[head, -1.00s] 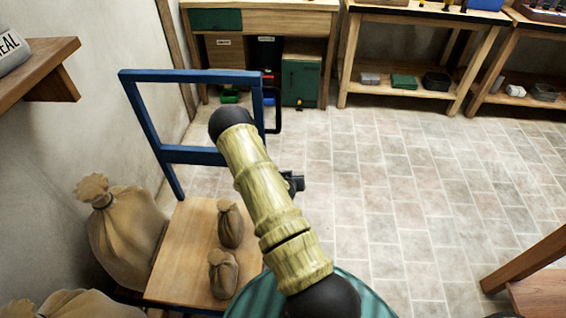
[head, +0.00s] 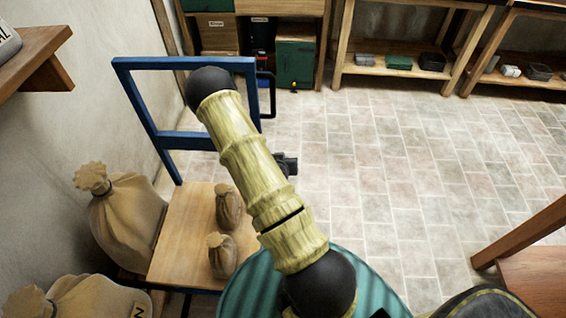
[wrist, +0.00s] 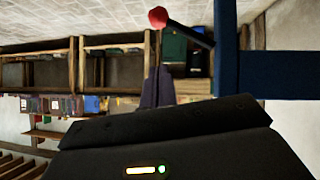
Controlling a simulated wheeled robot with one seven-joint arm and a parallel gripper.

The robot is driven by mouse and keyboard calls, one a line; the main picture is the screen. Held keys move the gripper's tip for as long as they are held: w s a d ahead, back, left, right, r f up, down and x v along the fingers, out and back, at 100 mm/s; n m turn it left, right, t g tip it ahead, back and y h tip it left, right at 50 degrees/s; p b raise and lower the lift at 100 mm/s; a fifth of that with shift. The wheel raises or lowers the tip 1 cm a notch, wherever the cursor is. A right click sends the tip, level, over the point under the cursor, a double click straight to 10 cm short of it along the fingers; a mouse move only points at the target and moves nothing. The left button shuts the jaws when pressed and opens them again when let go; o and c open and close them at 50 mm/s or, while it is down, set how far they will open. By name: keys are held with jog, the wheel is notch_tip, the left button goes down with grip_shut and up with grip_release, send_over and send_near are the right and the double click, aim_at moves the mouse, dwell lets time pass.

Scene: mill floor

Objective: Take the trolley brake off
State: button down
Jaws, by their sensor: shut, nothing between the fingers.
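The trolley has a blue tubular frame (head: 185,64) and a wooden deck (head: 180,250), at the left in the head view. In the wrist view, a dark lever with a red knob (wrist: 158,16) sticks out beside the trolley's blue post (wrist: 227,60). I cannot tell the brake's state from it. My gripper (wrist: 156,88) is shut and empty; its narrow fingers point toward the lever, with the knob just beyond the tips and no clear contact. In the head view my arm hides most of the gripper and part of the trolley.
Two small sacks (head: 228,207) (head: 222,255) stand on the deck. Larger sacks (head: 128,215) stand left of it by the wall. A wall shelf (head: 40,50) juts in at upper left, and a wooden table (head: 530,265) stands at lower right. Workbenches line the back; the tiled floor between is clear.

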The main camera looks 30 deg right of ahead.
jog(key=v, duration=0.3)
jog(key=shift+s+r, duration=0.1)
jog(key=shift+s, duration=0.1)
jog(key=shift+w, duration=0.1)
